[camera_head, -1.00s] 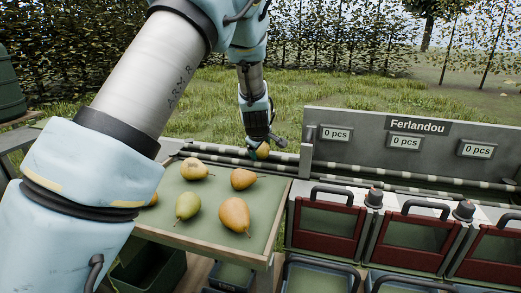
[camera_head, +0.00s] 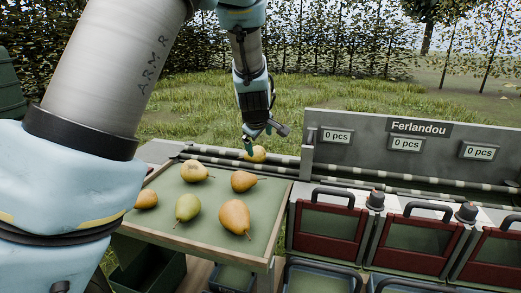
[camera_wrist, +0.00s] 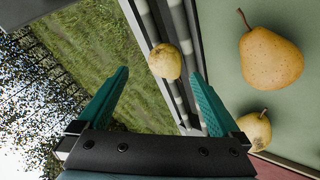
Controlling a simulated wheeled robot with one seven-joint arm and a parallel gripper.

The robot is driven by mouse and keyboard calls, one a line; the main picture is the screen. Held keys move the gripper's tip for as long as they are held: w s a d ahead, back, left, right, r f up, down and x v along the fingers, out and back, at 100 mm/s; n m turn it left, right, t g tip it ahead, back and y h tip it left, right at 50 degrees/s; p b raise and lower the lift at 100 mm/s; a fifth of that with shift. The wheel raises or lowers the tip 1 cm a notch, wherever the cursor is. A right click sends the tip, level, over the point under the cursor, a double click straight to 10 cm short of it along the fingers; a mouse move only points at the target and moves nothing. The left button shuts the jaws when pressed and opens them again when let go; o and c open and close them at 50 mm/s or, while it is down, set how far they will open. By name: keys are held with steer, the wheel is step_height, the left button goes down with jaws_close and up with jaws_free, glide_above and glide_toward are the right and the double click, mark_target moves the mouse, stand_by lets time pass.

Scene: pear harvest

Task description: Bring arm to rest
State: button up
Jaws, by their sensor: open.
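My gripper (camera_head: 250,145) is open and empty, above the rail channel behind the pear table. In the wrist view its two teal fingers (camera_wrist: 158,105) stand wide apart. A yellow pear (camera_head: 256,154) lies at the channel just below the gripper; in the wrist view this pear (camera_wrist: 165,61) shows beyond the fingertips, apart from them. Several pears lie on the green tabletop, among them a large orange-yellow pear (camera_head: 235,217) and a greenish one (camera_head: 187,207).
The wooden-rimmed table (camera_head: 262,262) stands in front of the channel. To the right are red-fronted bins (camera_head: 327,228) with black handles, behind them a grey panel (camera_head: 350,165) with "0 pcs" displays. A dark green crate (camera_head: 150,270) is below the table. The space above the grass is open.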

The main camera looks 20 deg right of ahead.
steer(key=shift+v, duration=1.05)
steer(key=shift+w+r, duration=0.1)
steer(key=s+a+f+m+g+y, duration=0.1)
steer(key=a+f, duration=0.1)
steer(key=a, duration=0.8)
steer(key=s+a+f+m+g+y, duration=0.1)
steer(key=a, duration=0.8)
steer(key=s+a+m+g, duration=0.1)
steer(key=s+a+m, duration=0.1)
steer(key=s+a, duration=0.4)
steer(key=s+a+f+m+g+y, duration=0.1)
steer(key=s+a+m+g, duration=0.1)
steer(key=s+a, duration=0.5)
steer(key=a, duration=0.4)
steer(key=shift+a+f+m+y, duration=0.3)
steer(key=shift+w, duration=0.1)
